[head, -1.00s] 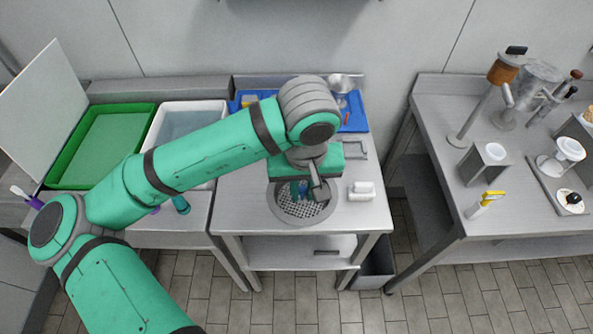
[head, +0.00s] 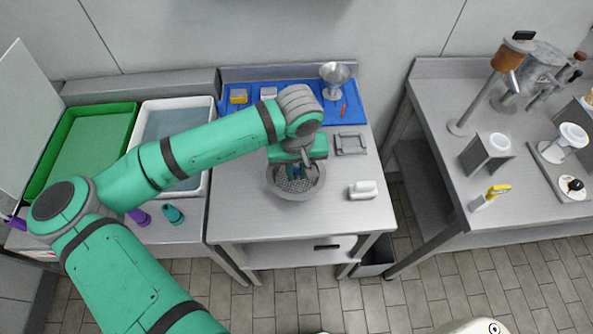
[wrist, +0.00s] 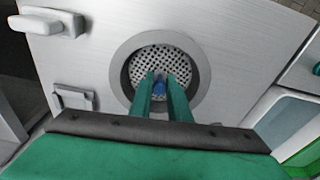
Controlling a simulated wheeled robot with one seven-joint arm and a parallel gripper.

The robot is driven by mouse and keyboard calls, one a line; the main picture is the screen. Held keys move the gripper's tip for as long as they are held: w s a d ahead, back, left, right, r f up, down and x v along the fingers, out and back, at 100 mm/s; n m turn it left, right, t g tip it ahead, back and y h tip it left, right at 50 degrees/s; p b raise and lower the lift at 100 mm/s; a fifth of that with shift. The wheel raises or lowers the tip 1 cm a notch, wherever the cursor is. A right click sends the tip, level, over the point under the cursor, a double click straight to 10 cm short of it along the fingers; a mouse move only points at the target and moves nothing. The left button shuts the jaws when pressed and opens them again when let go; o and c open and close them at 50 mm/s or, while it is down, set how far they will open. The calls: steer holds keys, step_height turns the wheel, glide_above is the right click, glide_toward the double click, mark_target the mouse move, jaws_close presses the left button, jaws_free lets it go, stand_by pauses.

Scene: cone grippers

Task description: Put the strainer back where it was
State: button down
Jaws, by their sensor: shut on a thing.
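The strainer (head: 297,189) is a round grey metal dish with a broad rim and a perforated bottom. It is over the middle of the steel table (head: 260,217), left of a white block. In the wrist view the strainer (wrist: 150,58) is straight ahead, with a small blue part (wrist: 159,88) at its near side. My gripper (head: 296,174) is above it, fingers pointing down. In the wrist view my gripper (wrist: 164,86) is shut on the blue part. The fingertips and my arm hide some of the strainer. I cannot tell whether it touches the tabletop.
The white block (head: 362,190) and a grey square frame (head: 350,144) lie to the right. A blue mat (head: 300,96) at the back bears a metal cup (head: 334,75). A white water tub (head: 207,184) stands left. The table's front area is clear.

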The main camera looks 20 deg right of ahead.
mark_target(298, 186)
steer(key=shift+w+a+f, duration=0.1)
steer(key=shift+f, duration=0.75)
steer(key=shift+s, duration=0.4)
steer(key=shift+f, duration=0.1)
steer(key=c, duration=1.7)
jaws_free()
steer(key=shift+o, duration=0.2)
steer(key=shift+w, duration=0.1)
step_height(298, 186, up, 12)
steer(key=s, duration=0.1)
steer(key=shift+s, duration=0.25)
